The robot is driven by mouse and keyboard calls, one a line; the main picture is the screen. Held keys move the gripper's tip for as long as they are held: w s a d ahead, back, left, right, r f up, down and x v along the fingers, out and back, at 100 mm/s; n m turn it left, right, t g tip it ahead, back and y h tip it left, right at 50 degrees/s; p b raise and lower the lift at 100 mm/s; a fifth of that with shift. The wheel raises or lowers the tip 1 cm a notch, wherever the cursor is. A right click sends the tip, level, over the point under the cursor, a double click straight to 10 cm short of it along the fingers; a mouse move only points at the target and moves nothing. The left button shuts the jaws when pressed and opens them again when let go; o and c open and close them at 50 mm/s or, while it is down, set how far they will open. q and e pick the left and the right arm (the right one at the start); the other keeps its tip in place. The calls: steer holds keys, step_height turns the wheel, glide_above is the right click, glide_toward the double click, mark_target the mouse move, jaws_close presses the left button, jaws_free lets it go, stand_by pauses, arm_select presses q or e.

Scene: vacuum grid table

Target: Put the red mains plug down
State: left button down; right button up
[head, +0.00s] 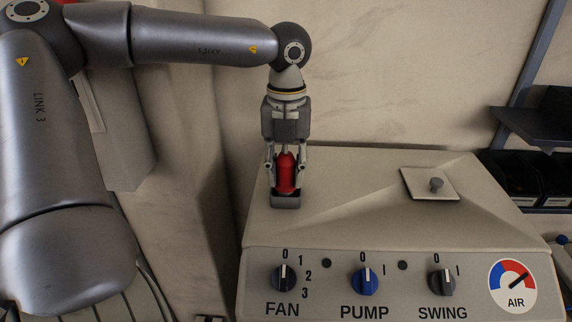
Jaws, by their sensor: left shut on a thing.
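The red mains plug (286,176) is between the fingers of my left gripper (286,172) in the head view. The gripper points straight down and is shut on the plug. The plug is upright, and its lower end is at a small dark grey holder (286,202) at the back left of the beige console (350,205). I cannot tell whether the plug is seated in the holder or just above it. My right gripper is not in view.
The console front has a FAN knob (284,278), a blue PUMP knob (364,281), a SWING knob (442,282) and an AIR gauge (513,286). A square plate with a small knob (436,185) is on top at the right. Dark bins (518,180) stand on shelving at the far right.

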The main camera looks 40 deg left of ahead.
arm_select(q)
steer(key=shift+w+a+f, duration=0.1)
steer(key=shift+f, duration=0.25)
steer(key=shift+f, duration=0.1)
steer(key=c, duration=1.1)
jaws_free()
steer(key=shift+o, duration=0.2)
